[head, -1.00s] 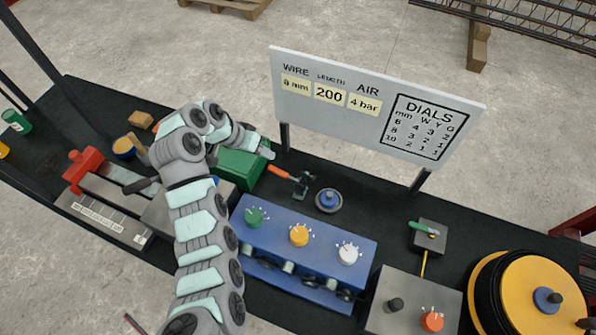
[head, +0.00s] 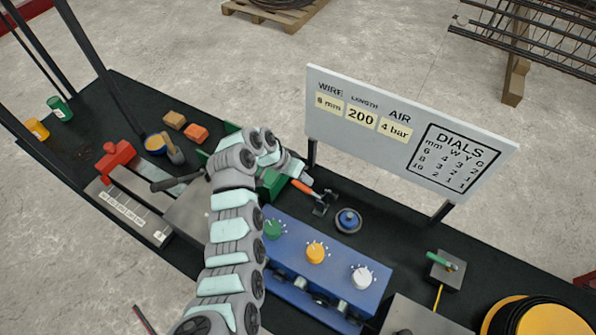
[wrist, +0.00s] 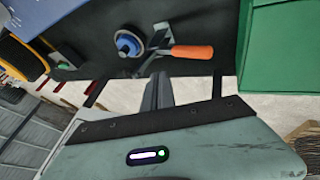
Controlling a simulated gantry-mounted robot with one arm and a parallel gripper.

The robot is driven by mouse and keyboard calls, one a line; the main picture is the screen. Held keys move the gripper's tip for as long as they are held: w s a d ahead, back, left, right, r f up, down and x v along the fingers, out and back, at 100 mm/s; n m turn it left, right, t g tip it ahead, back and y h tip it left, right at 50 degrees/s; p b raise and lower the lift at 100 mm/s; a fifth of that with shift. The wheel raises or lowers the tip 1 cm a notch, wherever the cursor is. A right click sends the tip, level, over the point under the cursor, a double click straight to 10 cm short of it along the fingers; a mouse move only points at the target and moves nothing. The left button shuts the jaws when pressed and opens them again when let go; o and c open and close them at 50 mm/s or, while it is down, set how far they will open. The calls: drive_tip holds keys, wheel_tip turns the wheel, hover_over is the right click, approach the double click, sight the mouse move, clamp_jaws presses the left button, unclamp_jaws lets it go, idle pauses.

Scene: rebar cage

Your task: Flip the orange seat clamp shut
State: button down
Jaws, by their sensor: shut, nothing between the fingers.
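The seat clamp has an orange handle (head: 302,187) and a dark metal body (head: 324,203). It sits on the black bench top behind the blue dial box, with the handle pointing left, away from the body. In the wrist view the orange handle (wrist: 192,52) lies just beyond my fingers, with the metal body to its left. My gripper (head: 307,180) is shut and empty, close beside the handle's far side in the head view. In the wrist view my shut fingers (wrist: 158,92) point at the clamp. I cannot tell whether they touch it.
A blue round knob (head: 348,220) stands right of the clamp. The blue box (head: 330,272) with green, yellow and white dials is in front. A green box (wrist: 275,50) is close beside the handle. The white sign board (head: 410,125) stands behind on posts.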

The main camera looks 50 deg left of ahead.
drive_tip(key=shift+w+d+f+p, duration=0.35)
drive_tip(key=shift+d+f, duration=0.1)
drive_tip(key=shift+d, duration=0.25)
drive_tip(key=shift+w+d+f+p, duration=0.25)
drive_tip(key=shift+d+f+p, duration=0.15)
drive_tip(key=shift+d, duration=0.3)
drive_tip(key=shift+w+d+f+p, duration=0.3)
drive_tip(key=shift+d+f, duration=0.15)
drive_tip(key=shift+d, duration=0.25)
